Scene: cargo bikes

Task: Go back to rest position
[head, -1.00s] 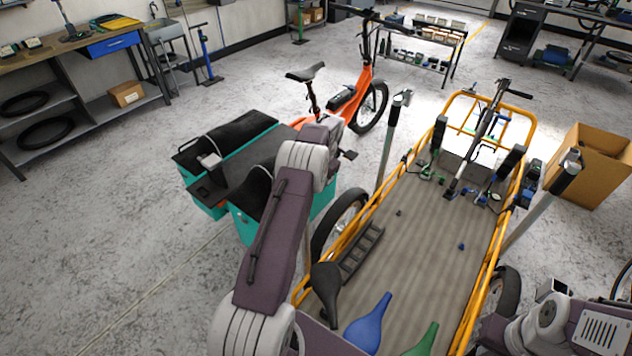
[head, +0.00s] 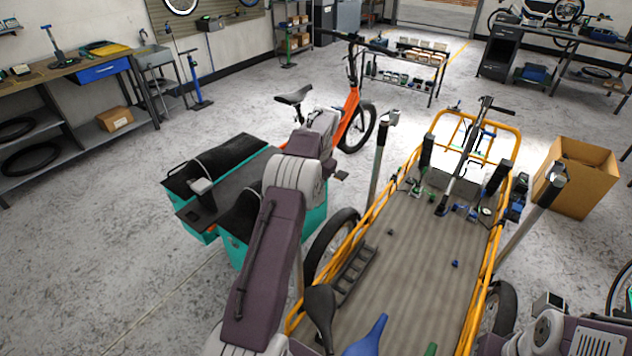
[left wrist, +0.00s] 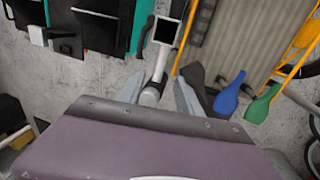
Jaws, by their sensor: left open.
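A yellow-framed cargo bed (head: 415,275) holds a black saddle (head: 320,308), a blue saddle (head: 366,338) and a green saddle (left wrist: 262,104). An orange bike (head: 349,112) stands behind the panniers. A cardboard box (head: 578,180) stands at right. The left floor is open.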

